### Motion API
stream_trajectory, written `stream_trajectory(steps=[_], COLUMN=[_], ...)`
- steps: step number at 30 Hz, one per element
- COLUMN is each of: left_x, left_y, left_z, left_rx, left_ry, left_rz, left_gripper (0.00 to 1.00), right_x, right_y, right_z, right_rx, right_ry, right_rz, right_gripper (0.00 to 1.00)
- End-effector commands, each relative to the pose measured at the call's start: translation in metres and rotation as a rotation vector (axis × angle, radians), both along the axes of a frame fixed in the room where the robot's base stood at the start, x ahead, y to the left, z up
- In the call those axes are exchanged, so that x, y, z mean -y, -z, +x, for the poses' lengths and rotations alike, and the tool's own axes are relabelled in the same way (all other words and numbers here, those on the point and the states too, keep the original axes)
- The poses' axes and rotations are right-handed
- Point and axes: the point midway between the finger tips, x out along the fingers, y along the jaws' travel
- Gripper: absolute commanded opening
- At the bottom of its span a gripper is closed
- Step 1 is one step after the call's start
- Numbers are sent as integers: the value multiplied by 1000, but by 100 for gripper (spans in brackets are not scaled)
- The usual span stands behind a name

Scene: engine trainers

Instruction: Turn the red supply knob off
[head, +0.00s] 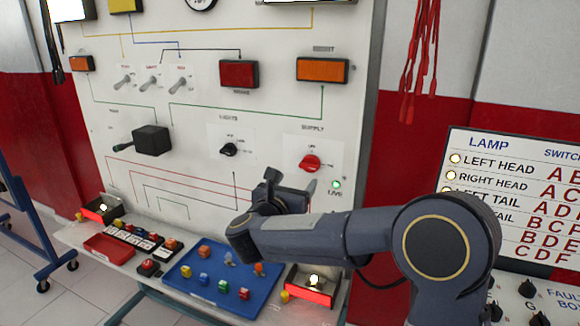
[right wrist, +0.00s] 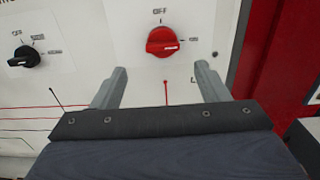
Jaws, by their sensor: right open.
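The red supply knob (head: 310,162) is on the white panel (head: 275,110) in the head view, under the label SUPPLY. A green LIVE lamp (head: 336,184) glows just below and right of it. In the right wrist view the red knob (right wrist: 163,41) is beyond the fingertips, roughly centred between them, with OFF printed above it; its grip ridge looks roughly sideways. My right gripper (right wrist: 158,80) is open and empty, with its fingers apart and not touching the knob. In the head view my right gripper (head: 272,180) is below and left of the knob. My left gripper is not in view.
A black lights knob (head: 229,150) is left of the red knob. A black box with a lever (head: 152,140) is further left. A blue tray (head: 180,278) with several coloured blocks lies on the shelf below. Red cords (head: 420,60) hang at the right.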

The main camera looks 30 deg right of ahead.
Motion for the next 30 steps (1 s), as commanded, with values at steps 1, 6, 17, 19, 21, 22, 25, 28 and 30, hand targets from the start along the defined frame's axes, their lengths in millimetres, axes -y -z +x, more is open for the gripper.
stream_trajectory(steps=[1,6,17,19,21,22,25,28,30], left_x=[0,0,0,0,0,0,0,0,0], left_y=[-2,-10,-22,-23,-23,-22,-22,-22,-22], left_z=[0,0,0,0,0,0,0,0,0], left_rx=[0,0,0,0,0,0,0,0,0], left_ry=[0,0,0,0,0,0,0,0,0], left_rz=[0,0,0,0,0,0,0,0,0], left_gripper=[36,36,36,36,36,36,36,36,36], right_x=[3,21,57,59,60,60,60,60,60], right_y=[0,-2,-1,0,0,0,0,0,0], right_z=[1,15,46,48,49,49,49,49,49], right_rx=[7,7,7,7,7,7,6,6,6], right_ry=[13,16,12,11,10,10,10,10,10], right_rz=[6,6,4,4,4,4,4,4,4], right_gripper=[68,68,68,68,68,68,68,63,54])
